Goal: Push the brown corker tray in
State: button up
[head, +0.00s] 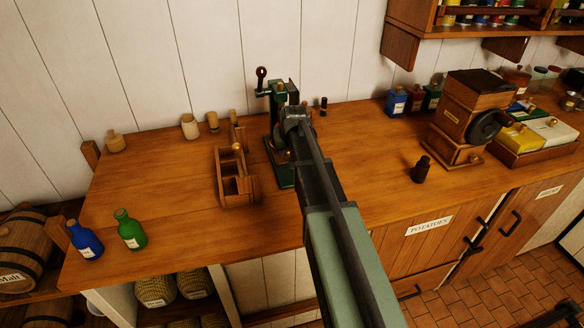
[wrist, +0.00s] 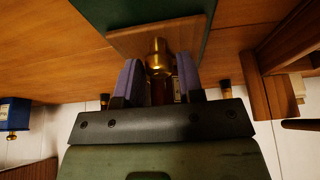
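The corker (head: 284,172) is a green stand with a dark lever on the wooden counter, partly hidden behind my arm in the head view. In the wrist view its green base (wrist: 140,12) shows at the top edge, with the flat brown tray (wrist: 190,38) against it.
A wooden carrier (head: 238,185) stands left of the corker. Small corks (head: 190,126) line the back. A coffee grinder (head: 465,115) and a dark bottle (head: 421,170) are to the right. Green (head: 130,229) and blue (head: 85,240) bottles stand at the front left. The middle-left counter is clear.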

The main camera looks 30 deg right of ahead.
jog(key=o, duration=0.3)
notch_tip(320, 180, up, 7)
jog(key=p, duration=0.7)
jog(key=shift+r, duration=0.15)
jog(key=shift+s, duration=0.1)
jog(key=s+a+g, duration=0.1)
jog(key=s+a, duration=0.5)
jog(key=s, duration=0.2)
jog(key=s+a+f+n+g, duration=0.1)
jog(key=s+a+g, duration=0.1)
jog(key=s+a, duration=0.5)
jog(key=s+a+n+g, duration=0.1)
jog(key=s+a, duration=0.5)
jog(key=s, duration=0.4)
jog(key=shift+s+a+f+g+y, duration=0.15)
jog(key=shift+a+f+g+y, duration=0.15)
jog(key=shift+f+y, duration=0.1)
